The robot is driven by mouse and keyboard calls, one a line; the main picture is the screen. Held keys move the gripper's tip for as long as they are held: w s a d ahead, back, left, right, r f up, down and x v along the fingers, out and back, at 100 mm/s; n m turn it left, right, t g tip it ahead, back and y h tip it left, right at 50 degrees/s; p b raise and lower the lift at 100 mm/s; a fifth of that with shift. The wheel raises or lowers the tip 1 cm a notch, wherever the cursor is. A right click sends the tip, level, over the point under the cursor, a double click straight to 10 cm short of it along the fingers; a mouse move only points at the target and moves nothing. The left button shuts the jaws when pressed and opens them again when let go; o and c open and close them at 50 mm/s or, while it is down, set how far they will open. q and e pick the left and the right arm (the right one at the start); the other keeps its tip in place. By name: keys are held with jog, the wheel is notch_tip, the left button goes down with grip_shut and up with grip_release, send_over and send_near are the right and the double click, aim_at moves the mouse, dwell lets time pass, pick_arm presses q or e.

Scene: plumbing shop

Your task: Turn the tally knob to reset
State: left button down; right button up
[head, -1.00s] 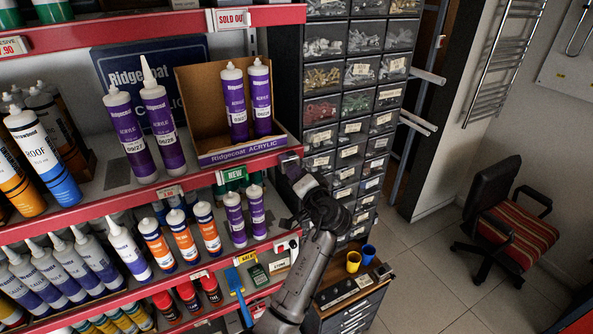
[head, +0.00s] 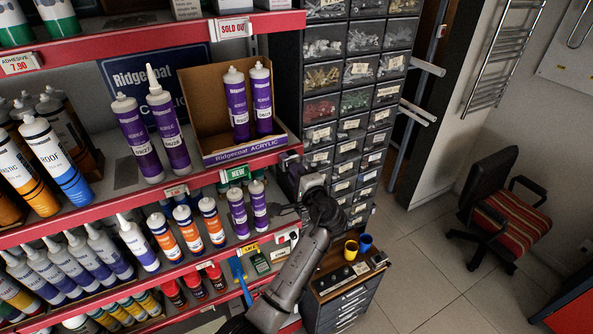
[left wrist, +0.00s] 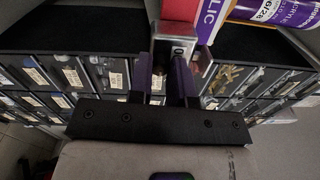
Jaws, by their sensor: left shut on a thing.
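The tally counter is a small grey metal box (left wrist: 175,48) with a little number window, seen at the top middle of the left wrist view. In the head view the box (head: 290,165) sits at the right end of the red shelf edge, beside the drawer cabinet. My left gripper (head: 298,190) is right at it. In the left wrist view its two dark purple-grey fingers (left wrist: 160,72) reach up to the box's near side and are shut on the knob. The knob itself is mostly hidden between the fingers, so its angle cannot be told. My right gripper is out of view.
The red shelf edge (head: 235,158) runs left of the gripper, with an open carton (head: 200,105) of purple tubes above. Purple tubes (head: 238,215) stand close by on the shelf below. The drawer cabinet (head: 350,125) is close on the right. Open floor lies farther right.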

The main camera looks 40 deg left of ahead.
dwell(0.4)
pick_arm(q)
jog(key=c, duration=1.1)
grip_release()
jog(key=shift+o, duration=0.2)
jog(key=shift+d, duration=0.15)
jog(key=b+v, duration=0.4)
jog(key=v, duration=0.9)
jog(key=shift+s+d+b, duration=0.15)
jog(key=shift+d+b, duration=0.1)
jog(key=shift+b, duration=0.15)
jog(key=shift+f, duration=0.1)
